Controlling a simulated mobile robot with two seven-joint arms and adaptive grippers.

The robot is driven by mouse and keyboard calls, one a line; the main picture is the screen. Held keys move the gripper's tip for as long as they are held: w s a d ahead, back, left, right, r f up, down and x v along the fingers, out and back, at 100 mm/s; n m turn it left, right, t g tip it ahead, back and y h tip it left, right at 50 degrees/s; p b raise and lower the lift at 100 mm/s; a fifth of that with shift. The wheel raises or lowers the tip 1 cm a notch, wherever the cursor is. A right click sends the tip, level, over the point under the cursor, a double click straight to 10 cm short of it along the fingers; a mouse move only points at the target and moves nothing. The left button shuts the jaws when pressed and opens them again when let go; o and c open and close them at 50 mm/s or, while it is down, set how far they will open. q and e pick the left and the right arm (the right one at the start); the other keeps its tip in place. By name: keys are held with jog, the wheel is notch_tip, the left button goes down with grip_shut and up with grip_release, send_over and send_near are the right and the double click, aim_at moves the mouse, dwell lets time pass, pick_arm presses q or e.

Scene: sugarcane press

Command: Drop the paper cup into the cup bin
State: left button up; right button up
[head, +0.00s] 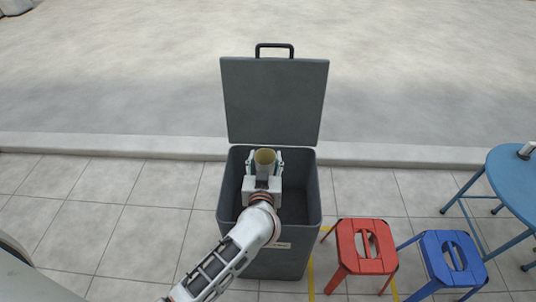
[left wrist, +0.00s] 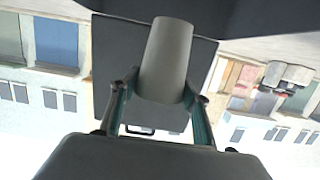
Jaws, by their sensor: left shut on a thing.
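The paper cup (head: 264,158) is a small pale cup with its open end facing up in the head view. My left gripper (head: 264,166) is shut on it, over the mouth of the cup bin. In the left wrist view the cup (left wrist: 166,62) sits between the two fingers of my left gripper (left wrist: 160,90). The cup bin (head: 312,205) is a dark grey square container with its lid (head: 274,100) raised at the back. The bin's floor is mostly hidden by my arm. My right gripper is in neither view.
A red stool (head: 366,255) and a blue stool (head: 450,262) stand right of the bin. A round blue table (head: 515,180) is at the far right. A low kerb (head: 100,144) runs behind the bin. The tiled floor on the left is clear.

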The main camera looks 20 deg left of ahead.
pick_arm(q)
jog(key=shift+f, duration=0.15)
jog(key=o, duration=0.9)
